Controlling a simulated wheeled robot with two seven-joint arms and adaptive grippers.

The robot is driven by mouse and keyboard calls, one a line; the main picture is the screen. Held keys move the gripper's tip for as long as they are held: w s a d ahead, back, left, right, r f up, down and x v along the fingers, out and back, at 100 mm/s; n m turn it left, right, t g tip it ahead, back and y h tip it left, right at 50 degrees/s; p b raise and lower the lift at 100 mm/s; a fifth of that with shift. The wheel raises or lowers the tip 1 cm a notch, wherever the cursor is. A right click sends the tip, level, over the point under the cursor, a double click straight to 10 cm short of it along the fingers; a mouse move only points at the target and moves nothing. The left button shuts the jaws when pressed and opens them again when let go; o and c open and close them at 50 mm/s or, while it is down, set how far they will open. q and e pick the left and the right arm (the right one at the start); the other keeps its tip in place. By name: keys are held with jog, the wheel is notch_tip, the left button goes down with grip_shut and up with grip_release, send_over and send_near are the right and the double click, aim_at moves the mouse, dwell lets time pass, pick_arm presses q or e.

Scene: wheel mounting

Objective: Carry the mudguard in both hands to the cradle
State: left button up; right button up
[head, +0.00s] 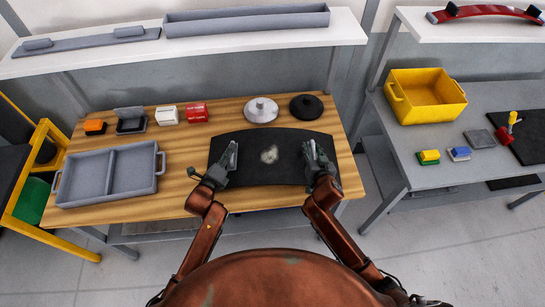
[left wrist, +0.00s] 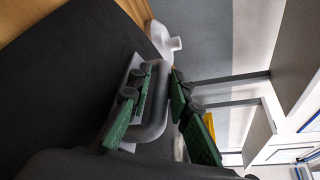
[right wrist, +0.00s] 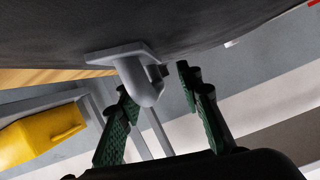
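The mudguard, a dark curved panel (head: 268,178) with a pale patch, is at the middle front of the wooden table; whether it touches the table I cannot tell. My left gripper (head: 231,157) is at its left handle; in the left wrist view its green fingers (left wrist: 160,100) close around the grey handle. My right gripper (head: 314,157) is at the right handle; in the right wrist view its fingers (right wrist: 155,85) sit around the grey handle. A grey plate with two raised pads (head: 85,42), on the upper left shelf, looks like the cradle.
A grey divided tray (head: 108,174) is left of the mudguard. Silver (head: 261,110) and black (head: 306,107) discs lie just behind it. A long grey trough (head: 246,21) shares the upper shelf. A yellow bin (head: 426,96) stands on the right bench; a red curved piece (head: 486,11) lies above.

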pick_arm(q)
jog(key=shift+f, duration=0.1)
pick_arm(e)
jog(key=shift+c, duration=0.3)
pick_arm(q)
grip_shut()
pick_arm(e)
jog(key=c, duration=0.5)
pick_arm(q)
jog(key=shift+f, duration=0.1)
pick_arm(e)
jog(key=shift+c, duration=1.4)
jog(key=shift+a, duration=0.1)
grip_shut()
